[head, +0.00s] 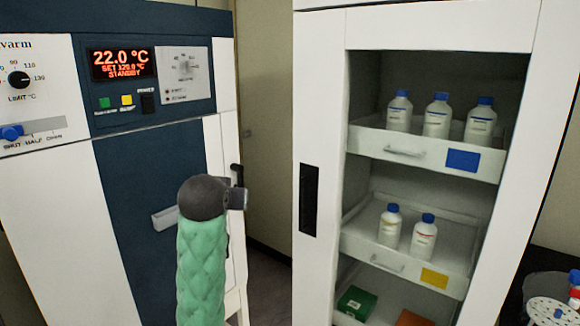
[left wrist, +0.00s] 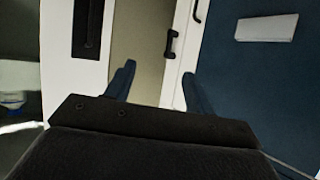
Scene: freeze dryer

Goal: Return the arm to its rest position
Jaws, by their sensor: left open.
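My left gripper (left wrist: 159,76) shows in the left wrist view with its two dark blue fingers apart and nothing between them. Beyond the fingers are a beige wall strip and the white edge of the blue-fronted unit. In the head view, my arm rises from the bottom centre in a green quilted sleeve, ending in a dark grey joint in front of the blue door. The gripper's fingers cannot be made out there. My right gripper is in neither view.
The blue-fronted unit (head: 140,220) with a lit red display (head: 123,63) stands left. A black handle (head: 237,174) is close to my arm. A white cabinet (head: 320,90) on the right holds drawers with several blue-capped bottles. A narrow gap separates the two.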

